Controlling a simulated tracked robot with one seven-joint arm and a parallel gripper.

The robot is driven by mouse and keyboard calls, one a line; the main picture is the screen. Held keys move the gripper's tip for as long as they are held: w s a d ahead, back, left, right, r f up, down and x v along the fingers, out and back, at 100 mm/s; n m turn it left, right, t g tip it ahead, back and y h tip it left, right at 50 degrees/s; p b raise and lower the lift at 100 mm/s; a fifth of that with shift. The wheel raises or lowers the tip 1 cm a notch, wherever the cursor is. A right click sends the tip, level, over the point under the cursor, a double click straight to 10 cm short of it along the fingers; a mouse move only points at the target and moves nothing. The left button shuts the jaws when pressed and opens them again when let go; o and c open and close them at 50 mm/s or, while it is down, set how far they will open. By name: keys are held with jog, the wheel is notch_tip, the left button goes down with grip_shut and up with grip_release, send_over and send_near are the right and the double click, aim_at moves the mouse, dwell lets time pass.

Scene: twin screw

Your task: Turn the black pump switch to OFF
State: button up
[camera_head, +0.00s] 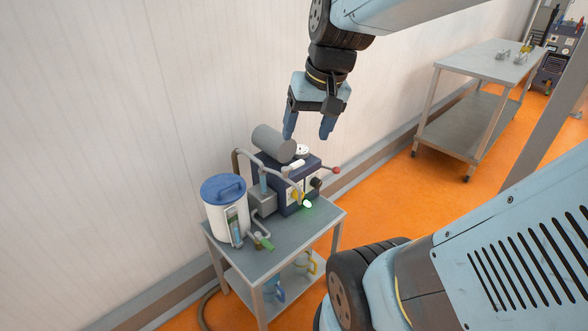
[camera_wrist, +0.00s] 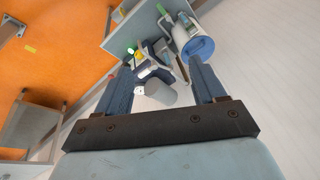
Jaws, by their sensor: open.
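The pump unit (camera_head: 270,172) is a dark blue box with a grey motor cylinder (camera_head: 270,141) on top, standing on a small grey cart. A black knob (camera_head: 316,183), which looks like the pump switch, is on its front face; its position is too small to read. A green light (camera_head: 307,205) glows below it. My gripper (camera_head: 308,134) is open and empty, pointing down above the unit, apart from it. In the wrist view, my open fingers (camera_wrist: 163,68) frame the motor cylinder (camera_wrist: 160,92); I cannot make out the knob clearly there.
A white tank with a blue lid (camera_head: 223,188) stands left of the pump on the cart (camera_head: 290,237). Pipes and a red-tipped lever (camera_head: 336,170) stick out around the unit. A wall is close behind. Another cart (camera_head: 488,62) stands at the upper right, with open orange floor between.

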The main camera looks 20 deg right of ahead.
jog(key=w+d+f+m+y, duration=0.35)
jog(key=w+f, duration=0.25)
jog(key=f, duration=0.2)
jog(key=w+d+f+m+y, duration=0.3)
jog(key=w+f+m+y, duration=0.15)
jog(key=f, duration=0.25)
jog(key=w+d+f+m+y, duration=0.35)
jog(key=w+f+m, duration=0.2)
jog(key=f, duration=0.25)
jog(key=m+t+h, duration=0.7)
jog(key=m+t, duration=0.7)
jog(key=m, duration=0.2)
send_near(319, 186)
jog(key=shift+y, duration=0.25)
jog(key=x, duration=0.9)
jog(key=shift+w+d, duration=0.1)
jog(key=shift+c, duration=0.2)
